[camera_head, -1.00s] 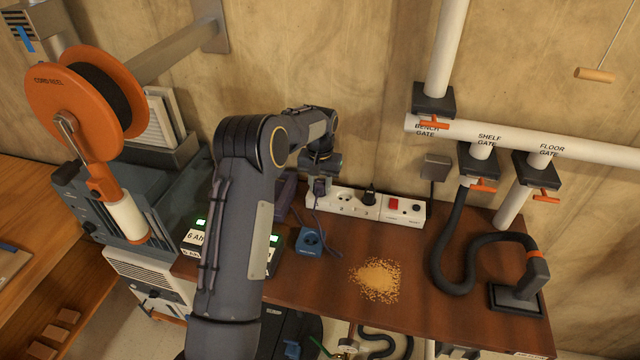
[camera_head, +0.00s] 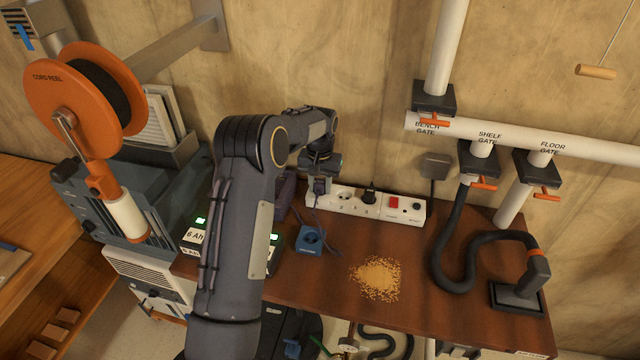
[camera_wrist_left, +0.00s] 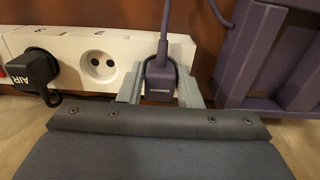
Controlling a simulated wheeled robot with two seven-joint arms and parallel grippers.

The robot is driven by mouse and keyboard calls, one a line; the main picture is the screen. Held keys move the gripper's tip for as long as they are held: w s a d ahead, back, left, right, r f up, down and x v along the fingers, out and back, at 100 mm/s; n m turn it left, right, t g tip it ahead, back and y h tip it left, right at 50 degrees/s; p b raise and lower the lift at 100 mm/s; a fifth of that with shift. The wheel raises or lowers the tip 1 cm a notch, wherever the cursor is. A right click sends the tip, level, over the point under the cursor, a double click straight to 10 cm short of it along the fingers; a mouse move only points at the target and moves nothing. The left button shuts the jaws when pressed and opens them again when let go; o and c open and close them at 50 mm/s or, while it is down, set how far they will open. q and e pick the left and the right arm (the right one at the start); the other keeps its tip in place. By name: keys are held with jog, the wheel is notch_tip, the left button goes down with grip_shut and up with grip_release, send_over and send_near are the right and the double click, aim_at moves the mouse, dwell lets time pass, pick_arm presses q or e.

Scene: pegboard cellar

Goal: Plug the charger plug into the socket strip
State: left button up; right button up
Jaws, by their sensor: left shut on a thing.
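The white socket strip (camera_head: 384,208) lies along the back of the bench against the wall. It also shows in the left wrist view (camera_wrist_left: 75,85), with a free round socket (camera_wrist_left: 97,66) beside my gripper. My left gripper (camera_head: 319,186) is at the strip's left end. In the left wrist view its grey fingers (camera_wrist_left: 158,85) are shut on the purple charger plug (camera_wrist_left: 160,80), whose cord runs upward. The plug is at the strip's end socket position; its pins are hidden, so I cannot tell how deep it sits. My right gripper is not in view.
A black plug marked AIR (camera_wrist_left: 37,72) occupies a neighbouring socket. A blue block (camera_head: 309,240), a heap of sawdust (camera_head: 377,279) and a black hose (camera_head: 452,250) are on the bench. A purple object (camera_wrist_left: 275,55) stands right of the gripper in the wrist view.

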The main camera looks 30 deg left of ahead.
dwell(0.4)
pick_arm(q)
jog(key=o, duration=1.6)
jog(key=shift+o, duration=0.2)
jog(key=shift+r, duration=0.1)
jog(key=shift+r+p, duration=2.35)
jog(key=shift+r, duration=1.1)
